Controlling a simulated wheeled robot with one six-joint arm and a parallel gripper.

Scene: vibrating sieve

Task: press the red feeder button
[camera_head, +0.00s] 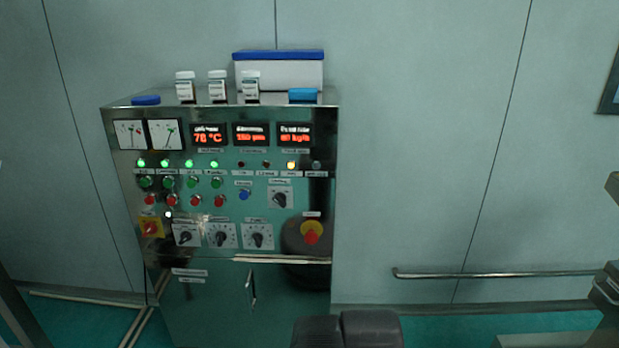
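A steel control cabinet (318,190) stands against the wall, left of the middle. Its panel has a row of small red buttons, including a far left one (150,199), a second (172,201), a third (194,200) and a right one (219,201). Green buttons sit directly above them. The labels are too small to read, so I cannot tell which red button is the feeder's. Dark rounded parts, seemingly of my own arm, show at the bottom edge, well below the buttons. I cannot make out my gripper's fingers.
A red mushroom button on yellow (311,235) and a red rotary switch on yellow (150,228) flank several black knobs. A blue button (244,194) is right of the red row. Bottles and a blue-lidded box (280,72) stand on top. A wall rail (495,275) runs right.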

